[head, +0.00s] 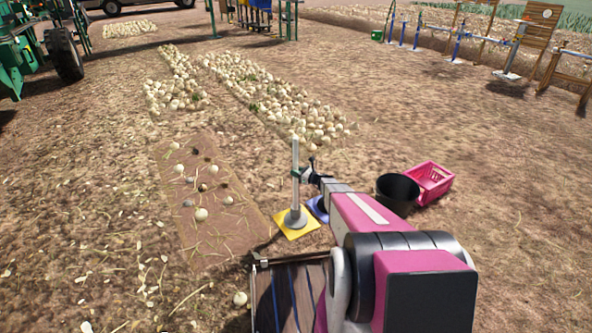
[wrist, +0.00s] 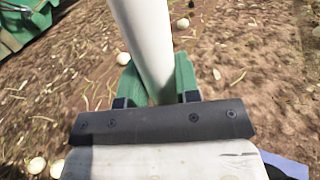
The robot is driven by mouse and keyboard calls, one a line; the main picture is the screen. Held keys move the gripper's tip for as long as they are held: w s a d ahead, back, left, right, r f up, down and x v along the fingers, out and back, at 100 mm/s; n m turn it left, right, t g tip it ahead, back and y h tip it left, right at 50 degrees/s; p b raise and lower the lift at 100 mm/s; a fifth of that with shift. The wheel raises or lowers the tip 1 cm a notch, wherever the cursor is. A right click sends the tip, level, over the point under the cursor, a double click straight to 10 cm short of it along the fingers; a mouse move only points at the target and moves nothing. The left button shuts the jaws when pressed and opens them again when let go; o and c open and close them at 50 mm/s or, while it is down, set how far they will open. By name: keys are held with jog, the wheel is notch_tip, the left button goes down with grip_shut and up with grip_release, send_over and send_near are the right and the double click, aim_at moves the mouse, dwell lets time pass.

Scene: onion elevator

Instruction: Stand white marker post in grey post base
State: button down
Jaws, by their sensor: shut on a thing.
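The white marker post (head: 295,157) is upright and my gripper (head: 297,176) is shut on it at about mid-length. In the wrist view the post (wrist: 143,35) passes between the green fingers (wrist: 157,88) of my gripper. The grey post base (head: 295,218) sits on a yellow square plate (head: 309,230) directly under the post. The lower end of the post appears to meet the base in the head view. I cannot tell whether it is seated in the socket or just in line with it. The wrist view hides the lower end and the base.
A blue base (head: 317,208) lies just right of the yellow plate, partly behind my arm. A black bucket (head: 397,190) and a pink crate (head: 430,181) stand to the right. A brown soil strip (head: 215,235) with onions lies left. Onion rows (head: 270,93) lie beyond.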

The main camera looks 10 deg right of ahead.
jog(key=shift+f, duration=1.7)
jog(key=c, duration=0.8)
grip_release()
jog(key=shift+o, duration=0.2)
jog(key=v, duration=1)
jog(key=shift+s+d, duration=0.25)
jog(key=shift+s, duration=0.1)
